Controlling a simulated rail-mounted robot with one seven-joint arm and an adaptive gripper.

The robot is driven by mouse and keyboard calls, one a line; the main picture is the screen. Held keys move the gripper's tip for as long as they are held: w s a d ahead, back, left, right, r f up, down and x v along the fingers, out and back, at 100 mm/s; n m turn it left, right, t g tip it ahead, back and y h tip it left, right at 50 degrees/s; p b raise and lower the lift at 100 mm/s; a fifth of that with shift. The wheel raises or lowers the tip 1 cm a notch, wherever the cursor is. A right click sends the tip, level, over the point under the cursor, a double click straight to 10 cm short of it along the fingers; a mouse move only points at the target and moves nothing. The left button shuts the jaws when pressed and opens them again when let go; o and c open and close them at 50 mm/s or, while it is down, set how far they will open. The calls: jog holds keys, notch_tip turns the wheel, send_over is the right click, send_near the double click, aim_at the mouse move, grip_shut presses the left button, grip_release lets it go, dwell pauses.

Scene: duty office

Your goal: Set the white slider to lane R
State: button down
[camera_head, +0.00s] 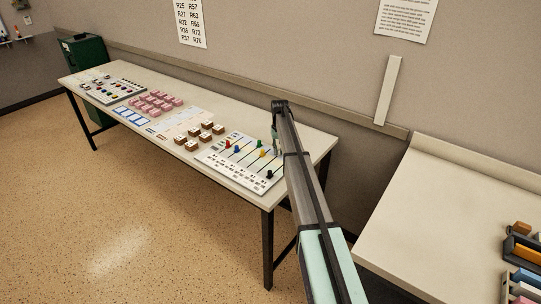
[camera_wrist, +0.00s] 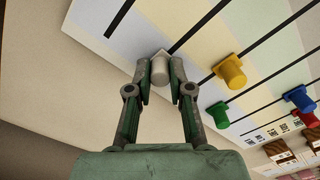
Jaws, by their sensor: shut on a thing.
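The white slider (camera_wrist: 160,68) is a small pale knob on the slider board, at the lower end of a black slot as the wrist view shows it. My gripper (camera_wrist: 161,78) has one finger on each side of the knob and is shut on it. The slider board (camera_head: 213,153) lies at the near right end of the long table. In the head view my gripper (camera_head: 276,141) is at the board's right back edge, and the white knob cannot be made out there. Lane letters are not readable in either view.
Yellow (camera_wrist: 229,70), green (camera_wrist: 218,113), blue (camera_wrist: 299,98) and red (camera_wrist: 305,117) knobs stand on neighbouring slots. A black knob (camera_head: 269,174) is near the board's front right. Brown blocks (camera_head: 206,127) stand left of the board. The wall is behind the table.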

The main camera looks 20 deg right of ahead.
jog(key=shift+w+d, duration=0.2)
jog(key=c, duration=1)
grip_release()
jog(key=shift+d, duration=0.1)
jog(key=shift+c, duration=0.2)
notch_tip(320, 180, up, 12)
jog(key=shift+s, duration=0.15)
